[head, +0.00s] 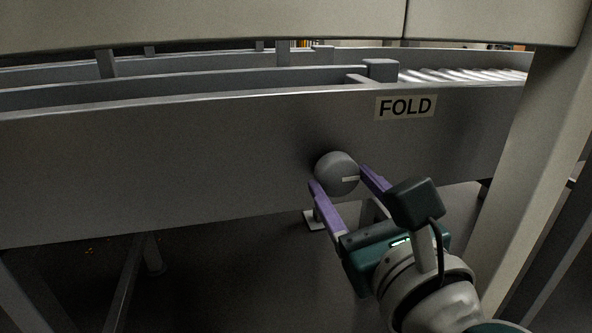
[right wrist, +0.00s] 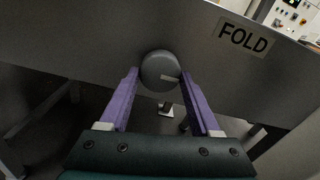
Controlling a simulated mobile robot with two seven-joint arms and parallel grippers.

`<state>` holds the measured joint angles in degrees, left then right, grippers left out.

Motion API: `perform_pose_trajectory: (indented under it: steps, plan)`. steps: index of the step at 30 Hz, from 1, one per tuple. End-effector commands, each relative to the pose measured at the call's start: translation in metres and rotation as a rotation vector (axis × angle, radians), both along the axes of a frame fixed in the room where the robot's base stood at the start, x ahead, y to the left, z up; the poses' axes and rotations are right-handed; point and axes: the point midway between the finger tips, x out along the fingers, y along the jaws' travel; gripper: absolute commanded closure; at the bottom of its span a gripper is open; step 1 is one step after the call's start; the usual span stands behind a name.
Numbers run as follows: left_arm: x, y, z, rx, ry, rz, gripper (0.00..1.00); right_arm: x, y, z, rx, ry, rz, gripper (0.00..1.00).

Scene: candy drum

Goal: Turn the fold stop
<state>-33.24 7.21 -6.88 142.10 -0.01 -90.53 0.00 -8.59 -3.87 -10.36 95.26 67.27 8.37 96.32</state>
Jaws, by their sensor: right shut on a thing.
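The fold stop is a round dark grey knob (head: 335,172) on the front face of the long grey beam, below and left of the FOLD label (head: 406,107). My right gripper (head: 339,177) reaches up from the lower right, shut on the knob with one purple finger on each side. The right wrist view also shows the knob (right wrist: 160,70) between the fingertips. My left gripper is not in view.
The grey beam (head: 150,160) spans most of the head view. A pale upright post (head: 535,150) stands close to the right of my right arm. A beige panel (head: 200,22) overhangs the top. Dark floor with legs shows below the beam.

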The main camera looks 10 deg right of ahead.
Motion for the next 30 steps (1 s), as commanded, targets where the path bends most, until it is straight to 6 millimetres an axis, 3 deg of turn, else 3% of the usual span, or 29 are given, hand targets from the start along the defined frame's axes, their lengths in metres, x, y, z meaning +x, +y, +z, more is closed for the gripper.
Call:
perform_pose_trajectory:
  steps: [11,30]
  plan:
    - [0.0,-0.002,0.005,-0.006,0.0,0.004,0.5,0.0,-0.001,0.001,-0.133,-0.004,-0.001,0.92]
    - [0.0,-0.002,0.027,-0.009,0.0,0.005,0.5,0.0,-0.002,0.003,-0.72,-0.024,0.001,0.92]
